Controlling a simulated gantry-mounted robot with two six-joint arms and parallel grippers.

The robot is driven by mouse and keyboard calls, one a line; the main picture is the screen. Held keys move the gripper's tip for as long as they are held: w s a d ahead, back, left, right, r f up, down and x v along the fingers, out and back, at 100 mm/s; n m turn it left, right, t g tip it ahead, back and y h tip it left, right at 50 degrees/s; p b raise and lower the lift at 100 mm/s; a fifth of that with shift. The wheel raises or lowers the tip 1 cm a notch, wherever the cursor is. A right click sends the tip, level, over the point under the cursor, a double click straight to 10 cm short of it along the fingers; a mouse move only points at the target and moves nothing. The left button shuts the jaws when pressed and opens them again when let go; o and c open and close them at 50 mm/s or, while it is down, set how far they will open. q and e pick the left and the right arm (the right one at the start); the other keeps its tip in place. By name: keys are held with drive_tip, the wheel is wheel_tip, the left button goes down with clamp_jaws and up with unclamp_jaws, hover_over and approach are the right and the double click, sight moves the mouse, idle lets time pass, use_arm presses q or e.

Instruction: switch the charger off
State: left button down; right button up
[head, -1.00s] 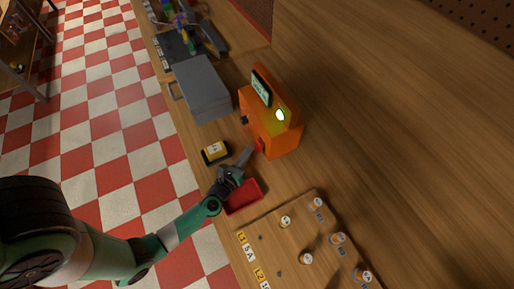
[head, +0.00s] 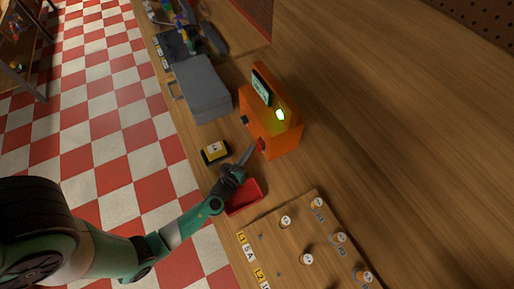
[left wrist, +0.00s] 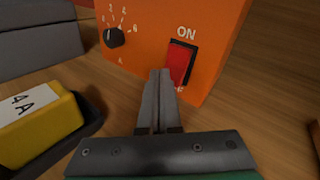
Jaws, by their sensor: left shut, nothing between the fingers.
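I cannot tell which half is pressed in. My left gripper (left wrist: 160,74) is shut and empty, its tips just in front of the switch's lower left; I cannot tell whether they touch. It also shows in the head view (head: 252,149). My right gripper is not in view.
A black dial (left wrist: 114,37) is left of the switch. A yellow battery (left wrist: 38,121) labelled 4 A sits in a black holder beside my gripper. A red tray (head: 244,198), a grey box (head: 203,88) and a wooden board (head: 290,245) with several round pieces are nearby.

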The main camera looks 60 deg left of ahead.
use_arm(q)
drive_tip(key=shift+w+f+b, duration=0.3)
drive_tip(key=shift+f, duration=0.3)
idle(0.9)
drive_tip(key=shift+s+r, duration=0.1)
drive_tip(key=shift+r, duration=0.05)
drive_tip(key=shift+s+d+r, duration=0.1)
drive_tip(key=shift+s+d, duration=0.15)
drive_tip(key=shift+s, duration=0.25)
drive_tip(key=s, duration=0.1)
drive_tip(key=s+r+p, duration=0.1)
drive_tip(key=s, duration=0.1)
drive_tip(key=shift+r, duration=0.2)
drive_tip(key=shift+s+r, duration=0.5)
drive_tip(key=shift+s, duration=0.3)
drive_tip(key=shift+r, duration=0.1)
